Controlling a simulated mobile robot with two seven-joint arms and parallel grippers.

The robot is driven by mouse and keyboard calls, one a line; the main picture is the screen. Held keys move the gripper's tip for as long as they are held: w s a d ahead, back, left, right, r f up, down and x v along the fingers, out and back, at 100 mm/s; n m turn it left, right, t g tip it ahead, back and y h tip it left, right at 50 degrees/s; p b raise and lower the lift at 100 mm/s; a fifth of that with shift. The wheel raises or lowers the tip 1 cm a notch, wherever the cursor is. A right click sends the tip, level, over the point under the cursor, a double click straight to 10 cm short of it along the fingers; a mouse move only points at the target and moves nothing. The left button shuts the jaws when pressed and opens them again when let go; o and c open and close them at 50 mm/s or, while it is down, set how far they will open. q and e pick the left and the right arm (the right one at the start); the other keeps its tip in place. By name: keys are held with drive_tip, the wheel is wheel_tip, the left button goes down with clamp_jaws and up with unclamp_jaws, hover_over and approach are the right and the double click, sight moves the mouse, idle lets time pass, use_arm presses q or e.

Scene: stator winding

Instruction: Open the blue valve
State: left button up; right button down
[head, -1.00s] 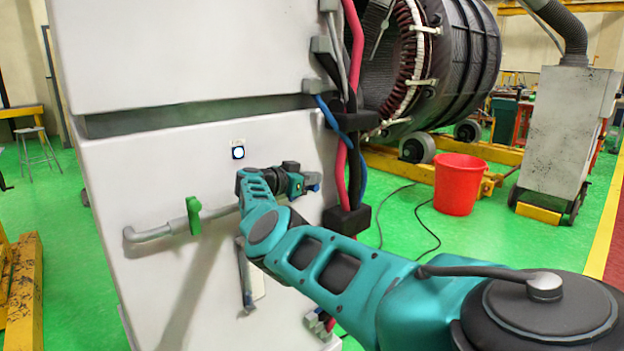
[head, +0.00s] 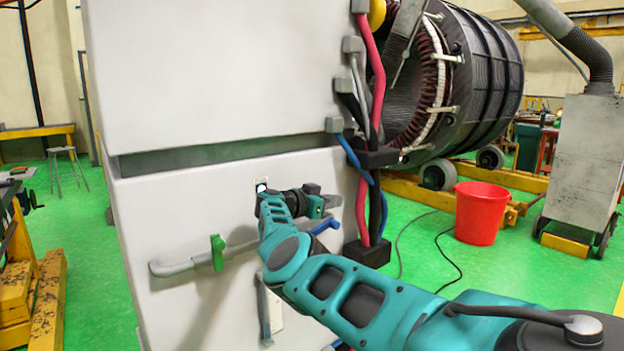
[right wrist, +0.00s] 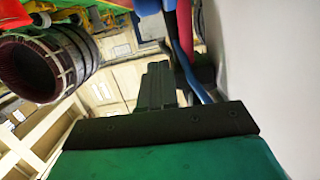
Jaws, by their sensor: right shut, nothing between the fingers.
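The blue valve (head: 324,226) is a small blue handle on the grey pipe at the front of the white cabinet, in the head view. It lies slanted, roughly along the pipe. My right gripper (head: 333,201) is just above it in the picture, shut and empty, its fingers pointing right. I cannot tell whether it touches the handle. In the right wrist view the shut fingers (right wrist: 158,85) point toward hoses beside the cabinet wall. The blue valve cannot be made out for sure there. My left gripper is not in view.
A green valve handle (head: 217,252) stands upright on the same pipe, left of my right wrist. Red, black and blue hoses (head: 366,110) run down the cabinet's right edge. A red bucket (head: 481,213) and the large stator (head: 460,85) are behind on the right.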

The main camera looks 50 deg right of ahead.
drive_tip(key=w+a+r, duration=0.1)
drive_tip(key=a+r, duration=0.5)
drive_tip(key=a, duration=0.1)
drive_tip(key=shift+w+a, duration=0.15)
drive_tip(key=shift+a, duration=0.2)
drive_tip(key=shift+f, duration=0.1)
drive_tip(key=s+a+f+n+t+y, duration=0.1)
drive_tip(key=a+f+n+t+y, duration=1)
drive_tip(key=a+f+n+t, duration=1.15)
drive_tip(key=s+a+f+g+y, duration=0.3)
drive_tip(key=s+a+f+g, duration=0.1)
drive_tip(key=s+a+f, duration=0.4)
drive_tip(key=s+a+f+g+y, duration=0.3)
drive_tip(key=s+a+f, duration=0.5)
drive_tip(key=s+a, duration=0.4)
drive_tip(key=shift+s+f+n+g+y, duration=0.4)
drive_tip(key=shift+s+g, duration=0.45)
drive_tip(key=shift+s, duration=0.25)
